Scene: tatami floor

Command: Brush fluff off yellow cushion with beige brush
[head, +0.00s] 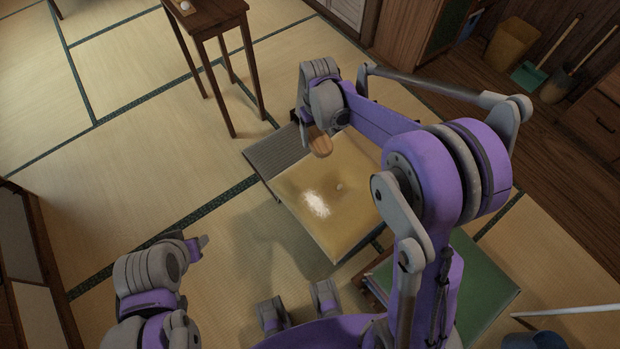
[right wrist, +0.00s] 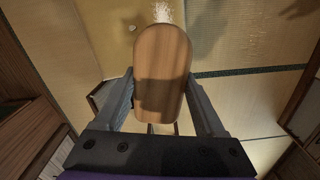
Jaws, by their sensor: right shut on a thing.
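The yellow cushion (head: 345,225) lies flat in the middle of the head view. A white patch of fluff (head: 317,204) is on it, with a small pale speck (head: 338,186) beside it. My right gripper (head: 316,128) is shut on the beige wooden brush (head: 320,143) above the cushion's far edge. In the right wrist view the brush (right wrist: 162,65) sits between both fingers, and the fluff (right wrist: 164,12) shows past its end. Its bristles are hidden. My left gripper (head: 198,243) is off to the cushion's left, away from it; its jaw opening is unclear.
A grey ribbed surface (head: 274,152) shows beyond the cushion's far-left edge. A wooden table (head: 212,20) stands behind. A green-topped piece (head: 490,285) is at right. Tatami at left is clear.

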